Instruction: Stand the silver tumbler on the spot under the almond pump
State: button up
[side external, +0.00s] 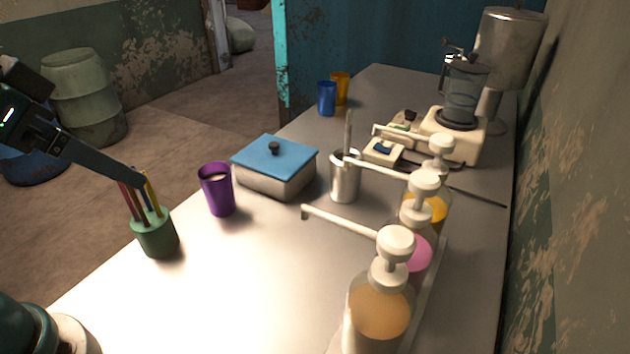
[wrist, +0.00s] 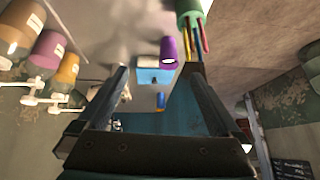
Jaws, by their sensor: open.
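The silver tumbler (side external: 345,180) stands upright on the counter in the side view, right of the blue-lidded box, with a thin rod sticking up out of it. The nozzle of the middle pump bottle (side external: 417,250), which holds pink liquid, reaches towards it. The nearest pump bottle (side external: 378,310) holds tan liquid; its nozzle points left over bare counter. I cannot read which pump is almond. My gripper (side external: 140,181) is at the left, beside the pens and far from the tumbler. In the wrist view my gripper (wrist: 157,70) has its fingers apart with nothing between them.
A green pen cup (side external: 156,236) stands close below my gripper. A purple cup (side external: 217,190) and a steel box (side external: 274,180) with a blue lid stand between it and the tumbler. A cream blender (side external: 455,135) and blue and orange cups are farther back. The front counter is clear.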

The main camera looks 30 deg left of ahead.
jog(key=w+a+r+m+t+y, duration=0.1)
jog(key=w+r+m+t, duration=0.1)
jog(key=w+r+t, duration=0.55)
jog(key=w+d+r+m+t+h, duration=0.2)
jog(key=w+d+r+m+h, duration=0.35)
jog(key=d, duration=0.25)
jog(key=s+d+m+g+h, duration=0.35)
jog(key=d+m+h, duration=0.25)
jog(key=d, duration=0.2)
jog(key=s+d+m+g+h, duration=0.2)
jog(key=d+m+g+h, duration=0.35)
jog(key=d+m, duration=0.2)
jog(key=s+d+f+m+g+y, duration=0.25)
jog(key=s+f+m+g, duration=0.25)
jog(key=s+f+g, duration=0.5)
jog(key=s+a+f+m+g+y, duration=0.3)
jog(key=s+a+f+g+y, duration=0.15)
jog(key=s+a+y, duration=0.4)
jog(key=shift+g+h, duration=0.3)
jog(key=shift+h, duration=0.2)
jog(key=f, duration=0.9)
jog(key=d+f, duration=0.1)
jog(key=f, duration=0.4)
jog(key=shift+s+f, duration=0.1)
jog(key=shift+s, duration=0.05)
jog(key=shift+s+d+f, duration=0.15)
jog(key=shift+s+f, duration=0.1)
jog(key=shift+f, duration=0.25)
jog(key=shift+x, duration=2.2)
